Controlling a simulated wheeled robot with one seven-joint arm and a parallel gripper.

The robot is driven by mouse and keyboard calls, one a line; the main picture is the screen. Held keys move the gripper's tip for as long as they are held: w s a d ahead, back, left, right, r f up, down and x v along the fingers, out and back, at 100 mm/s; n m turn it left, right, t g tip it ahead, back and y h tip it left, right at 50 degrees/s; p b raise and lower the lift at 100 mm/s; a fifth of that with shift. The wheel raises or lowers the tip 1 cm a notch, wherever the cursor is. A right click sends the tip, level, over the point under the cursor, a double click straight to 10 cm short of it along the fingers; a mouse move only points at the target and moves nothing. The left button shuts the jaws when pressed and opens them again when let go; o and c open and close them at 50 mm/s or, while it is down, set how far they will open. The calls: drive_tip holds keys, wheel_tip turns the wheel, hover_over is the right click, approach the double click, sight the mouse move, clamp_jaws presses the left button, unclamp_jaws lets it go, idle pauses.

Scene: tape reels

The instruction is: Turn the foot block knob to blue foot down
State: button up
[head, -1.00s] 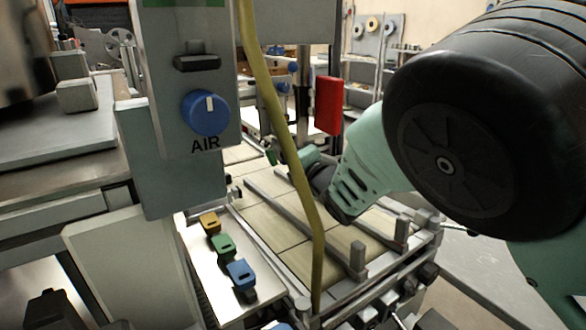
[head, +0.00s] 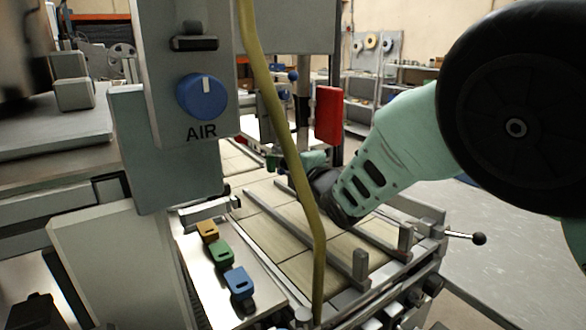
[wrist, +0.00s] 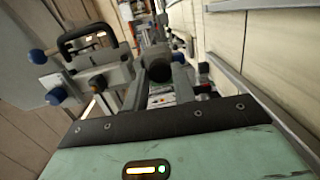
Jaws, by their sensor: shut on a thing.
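In the wrist view, a dark round knob (wrist: 159,69) sits between the two grey fingers of my gripper (wrist: 158,82). The fingers are shut on it. I take it to be the foot block knob. Its markings and the foot block behind it are mostly hidden, so I cannot tell which foot points down. In the head view, my gripper (head: 290,161) reaches the far-left part of the tiled bed, partly behind the yellow hose. A small green part (head: 272,161) shows by its tip; the knob itself is hidden there.
A yellow-green hose (head: 283,140) hangs in front of my gripper. The AIR panel with a blue dial (head: 202,97) stands at left. Orange (head: 207,230), green (head: 221,252) and blue (head: 239,281) blocks line a plate. A red plate (head: 328,115) hangs beyond my wrist.

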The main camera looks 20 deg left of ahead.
drive_tip(key=o, duration=1)
drive_tip(key=shift+d, duration=0.1)
drive_tip(key=b+v, duration=0.2)
drive_tip(key=v, duration=1)
drive_tip(key=shift+b, duration=0.3)
